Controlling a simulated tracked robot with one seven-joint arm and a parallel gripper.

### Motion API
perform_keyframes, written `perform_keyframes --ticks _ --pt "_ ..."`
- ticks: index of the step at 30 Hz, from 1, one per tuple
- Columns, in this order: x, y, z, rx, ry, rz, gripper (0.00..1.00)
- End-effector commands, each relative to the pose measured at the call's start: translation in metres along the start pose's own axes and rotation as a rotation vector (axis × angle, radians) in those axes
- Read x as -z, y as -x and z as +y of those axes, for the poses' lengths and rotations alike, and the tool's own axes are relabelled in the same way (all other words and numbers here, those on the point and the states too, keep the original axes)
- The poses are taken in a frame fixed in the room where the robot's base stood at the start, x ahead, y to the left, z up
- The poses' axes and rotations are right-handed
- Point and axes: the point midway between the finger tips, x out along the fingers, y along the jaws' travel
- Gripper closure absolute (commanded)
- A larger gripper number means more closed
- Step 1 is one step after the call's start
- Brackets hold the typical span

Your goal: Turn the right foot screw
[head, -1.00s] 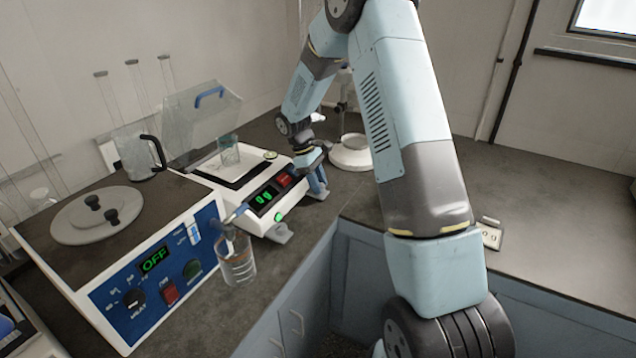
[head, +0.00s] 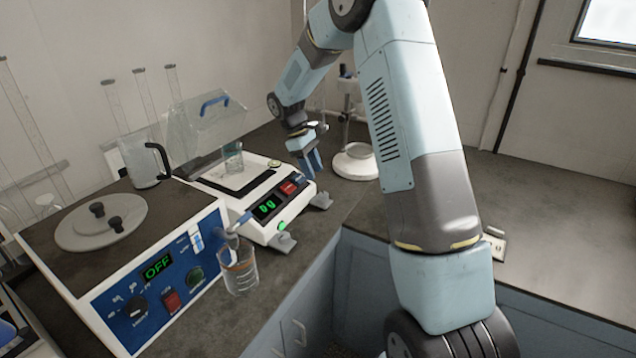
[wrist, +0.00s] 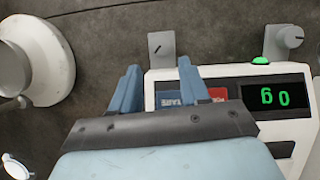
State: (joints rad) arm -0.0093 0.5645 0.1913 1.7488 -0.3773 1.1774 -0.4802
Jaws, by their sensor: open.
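The white balance (head: 262,222) stands on the bench with a green "0 g" readout. Its right foot screw (head: 321,200), a grey knob on a foot, sticks out at the front right corner. In the wrist view the right foot screw (wrist: 161,48) shows a short dark slanted mark and lies just beyond my fingertips, between their lines. My gripper (head: 313,161) is open and empty, above the balance's right end and apart from the screw. In the wrist view my gripper (wrist: 158,78) partly covers the balance's front panel. The left foot screw (head: 283,243) is in clear view.
A glass beaker (head: 240,272) stands near the bench edge beside the blue-fronted bath (head: 165,285), which reads OFF. A clear open cover (head: 205,130) rises behind the balance. A white round-based stand (head: 355,165) is close right of my gripper. The bench right of the balance's front is clear.

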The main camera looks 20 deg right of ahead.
Motion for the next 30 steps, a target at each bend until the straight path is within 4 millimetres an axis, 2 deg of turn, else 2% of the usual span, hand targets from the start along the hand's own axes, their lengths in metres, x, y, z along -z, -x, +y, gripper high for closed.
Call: perform_keyframes --ticks 3,9,15,24,27,30 --pt "0.001 0.023 0.000 -0.002 -0.001 0.003 0.55" --pt "0.001 0.047 0.001 0.000 -0.002 0.001 0.55" --pt "0.001 0.055 0.000 0.000 -0.001 0.001 0.55" --pt "0.000 0.056 0.000 0.000 -0.002 0.002 0.55" --pt "-0.006 0.062 -0.002 -0.006 -0.014 0.011 0.55" --pt "-0.020 0.074 -0.008 -0.017 -0.043 0.033 0.55"
